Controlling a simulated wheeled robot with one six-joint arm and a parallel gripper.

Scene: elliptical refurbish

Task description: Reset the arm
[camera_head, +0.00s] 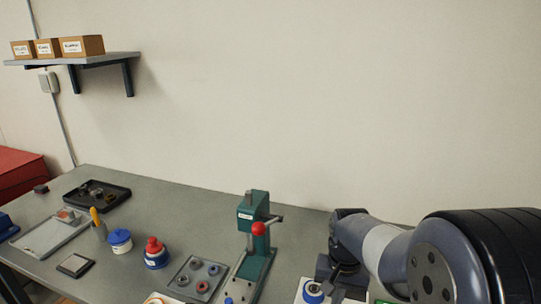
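My arm (385,245) comes in from the right edge of the head view, its large dark joint nearest the camera. The arm reaches left and its far end bends down over the right part of the grey workbench (180,205). My gripper's fingers cannot be made out; the area around the wrist is dark and cut off by the bottom edge. A small blue and white round part (313,290) lies on a white base just left of the wrist. I cannot tell whether the gripper touches or holds anything.
A green press (253,232) with a red knob stands left of my arm. Further left are a grey tray with rings (198,278), a red-capped bottle (155,255), a blue-lidded jar (120,240), a black tray (97,209) and a shelf (90,59) with boxes.

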